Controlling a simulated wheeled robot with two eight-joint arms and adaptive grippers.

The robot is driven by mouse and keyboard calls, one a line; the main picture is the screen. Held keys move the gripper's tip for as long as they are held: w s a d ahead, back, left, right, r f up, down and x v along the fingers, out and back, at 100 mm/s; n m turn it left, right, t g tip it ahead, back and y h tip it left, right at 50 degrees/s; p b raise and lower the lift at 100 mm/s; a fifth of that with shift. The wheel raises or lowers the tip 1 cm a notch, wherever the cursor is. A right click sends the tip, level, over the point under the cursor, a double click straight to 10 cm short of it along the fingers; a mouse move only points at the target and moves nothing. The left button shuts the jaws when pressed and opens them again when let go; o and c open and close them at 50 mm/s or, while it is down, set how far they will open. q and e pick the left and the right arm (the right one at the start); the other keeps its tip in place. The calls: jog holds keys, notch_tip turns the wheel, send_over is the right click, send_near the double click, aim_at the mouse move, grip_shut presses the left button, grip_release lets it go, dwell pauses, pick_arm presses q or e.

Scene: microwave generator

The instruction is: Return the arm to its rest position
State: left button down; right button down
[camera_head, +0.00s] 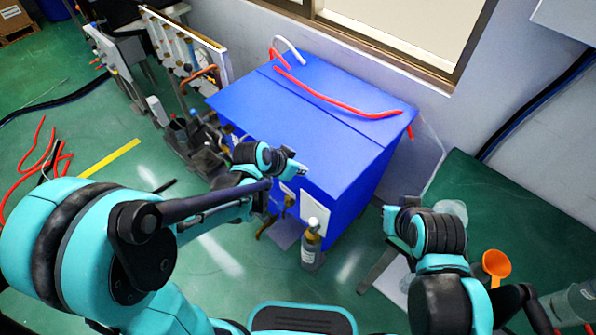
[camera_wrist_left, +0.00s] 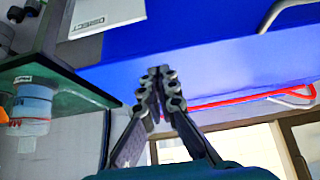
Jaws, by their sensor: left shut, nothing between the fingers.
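My left arm (camera_head: 215,200) is teal and dark grey and reaches from the left in the head view. Its wrist end (camera_head: 262,158) is seen in front of the blue box. In the left wrist view, my left gripper (camera_wrist_left: 160,72) has its fingertips together with nothing between them. The blue box (camera_wrist_left: 215,60) fills the area behind the fingers there. My right arm (camera_head: 435,240) is bent at the lower right in the head view. Its gripper fingers cannot be made out.
The large blue microwave generator box (camera_head: 310,115) stands against the wall, with a red hose (camera_head: 340,103) on top. A bottle (camera_head: 311,245) stands on the floor before it. A green table (camera_head: 500,205) with an orange funnel (camera_head: 496,264) is at right.

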pick_arm(q)
jog(key=p+v, duration=0.4)
jog(key=v, duration=0.6)
jog(key=shift+s+a, duration=0.35)
jog(key=shift+s, duration=0.15)
jog(key=s+a+r+n+t+y, duration=0.1)
jog(key=s+a+r+n+y, duration=0.3)
jog(key=s+a+n, duration=0.3)
jog(key=s+a+r, duration=0.1)
jog(key=s+a, duration=0.1)
jog(key=s, duration=0.2)
jog(key=shift+a+r+n+y, duration=0.3)
